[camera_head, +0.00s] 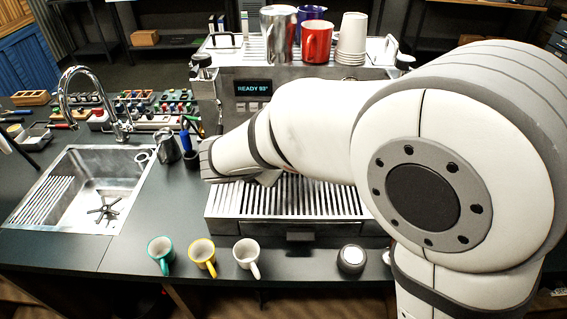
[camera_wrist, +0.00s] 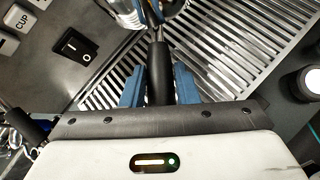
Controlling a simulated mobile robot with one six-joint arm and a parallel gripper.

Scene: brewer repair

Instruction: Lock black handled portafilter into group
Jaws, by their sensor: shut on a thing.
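The black handle of the portafilter (camera_wrist: 159,72) stands upright in the middle of the wrist view. My gripper (camera_wrist: 158,82) has its blue fingers on either side of this handle and is shut on it. Round shiny metal shows beyond the handle at the top edge, partly cut off, so I cannot tell whether the portafilter is seated in the group. The espresso machine (camera_head: 285,229) stands in the centre of the head view, with its display reading READY 93°. My arm crosses its front and hides the group, the portafilter and my fingers there.
The slatted drip tray (camera_head: 300,200) lies below my arm. Green (camera_head: 160,255), yellow (camera_head: 202,257) and white (camera_head: 246,253) mugs stand along the front counter edge, with a small round dark object (camera_head: 351,259) to their right. A metal jug (camera_head: 167,149) stands between sink (camera_head: 60,222) and machine.

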